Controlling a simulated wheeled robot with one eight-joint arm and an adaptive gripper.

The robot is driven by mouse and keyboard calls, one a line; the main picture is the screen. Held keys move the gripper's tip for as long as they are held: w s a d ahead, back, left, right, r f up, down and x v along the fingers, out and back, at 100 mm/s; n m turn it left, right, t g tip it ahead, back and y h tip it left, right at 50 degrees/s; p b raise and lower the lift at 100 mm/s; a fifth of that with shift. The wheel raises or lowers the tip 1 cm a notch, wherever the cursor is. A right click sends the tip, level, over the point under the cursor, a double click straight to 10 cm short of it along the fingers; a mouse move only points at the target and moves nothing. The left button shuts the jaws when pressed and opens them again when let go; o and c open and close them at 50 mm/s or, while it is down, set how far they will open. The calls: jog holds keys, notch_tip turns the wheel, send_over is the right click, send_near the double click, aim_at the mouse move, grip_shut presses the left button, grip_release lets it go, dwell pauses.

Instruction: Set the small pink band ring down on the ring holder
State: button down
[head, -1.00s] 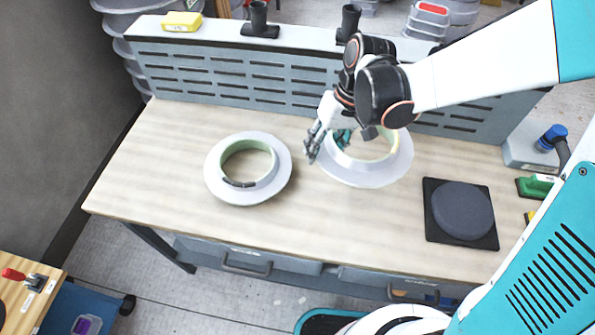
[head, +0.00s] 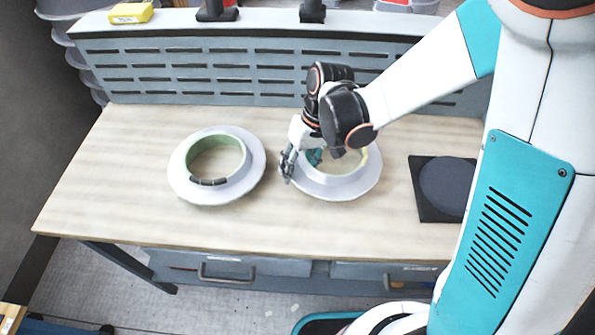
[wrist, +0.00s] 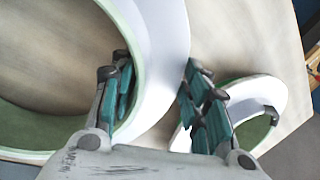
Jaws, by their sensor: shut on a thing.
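A pale, flanged ring (head: 345,187) with a green inner edge and a yellow patch is on the right half of the bench. In the wrist view this ring (wrist: 172,40) fills the upper left. My gripper (head: 301,161) is shut on its left side, one finger inside the opening and one outside; the fingers also show in the wrist view (wrist: 155,62). I cannot tell whether the ring is lifted. No pink band shows. A dark round block on a black square plate (head: 432,211), possibly the ring holder, lies to the right, partly hidden by my arm.
A similar flanged ring (head: 252,177) with a dark patch stands to the left, close to my outer finger in the wrist view. A slotted grey panel (head: 180,70) runs along the back. The bench's left end and front strip are clear.

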jog(key=shift+f, duration=0.2)
jog(key=c, duration=0.9)
grip_release()
jog(key=p+v, duration=0.4)
jog(key=v, duration=0.8)
jog(key=shift+d+r, duration=0.1)
